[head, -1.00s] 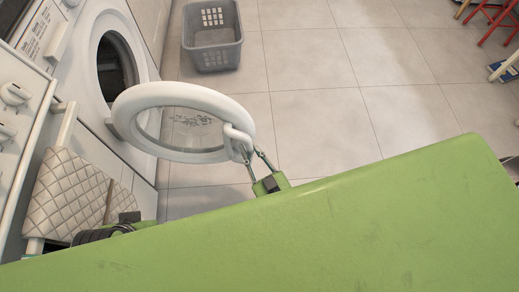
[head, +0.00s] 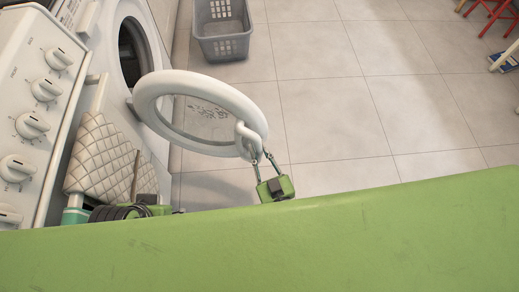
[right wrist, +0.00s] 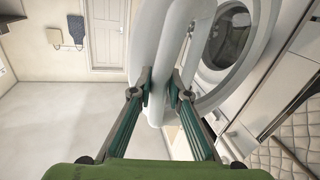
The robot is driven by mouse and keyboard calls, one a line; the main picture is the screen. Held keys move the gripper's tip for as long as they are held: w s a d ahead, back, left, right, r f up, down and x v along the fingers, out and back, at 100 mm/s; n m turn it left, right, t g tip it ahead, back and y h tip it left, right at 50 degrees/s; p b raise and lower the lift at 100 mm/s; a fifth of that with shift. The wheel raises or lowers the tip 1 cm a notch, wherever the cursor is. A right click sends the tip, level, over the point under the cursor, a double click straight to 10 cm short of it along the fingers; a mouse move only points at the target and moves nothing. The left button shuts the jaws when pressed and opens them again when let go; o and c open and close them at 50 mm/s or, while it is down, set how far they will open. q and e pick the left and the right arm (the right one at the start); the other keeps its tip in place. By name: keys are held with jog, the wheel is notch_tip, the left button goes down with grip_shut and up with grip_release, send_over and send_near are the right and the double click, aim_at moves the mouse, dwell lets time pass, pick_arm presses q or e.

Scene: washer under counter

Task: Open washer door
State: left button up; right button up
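The washer door (head: 158,85), a white ring with clear glass, stands swung wide out from the white washer (head: 102,50). The drum opening (head: 131,50) shows behind it. My right gripper (head: 262,158) is at the door's free edge, its fingers on either side of the looped handle (head: 243,136). In the right wrist view the fingertips (right wrist: 160,78) close against both sides of the white handle, in front of the door ring (right wrist: 148,40). My left gripper's fingers do not show. Green and black parts of mine are at the lower left.
A grey laundry basket (head: 224,46) stands on the tiled floor beyond the door. A panel with several knobs (head: 33,125) and a quilted cream cloth (head: 101,160) are at the left. A red-legged stool (head: 487,14) is at the far right. The floor between is clear.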

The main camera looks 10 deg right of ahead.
jog(key=o, duration=0.4)
jog(key=shift+s+f, duration=0.1)
jog(key=shift+f, duration=0.2)
jog(key=shift+r, duration=0.1)
jog(key=v, duration=1.2)
jog(key=shift+r, duration=0.1)
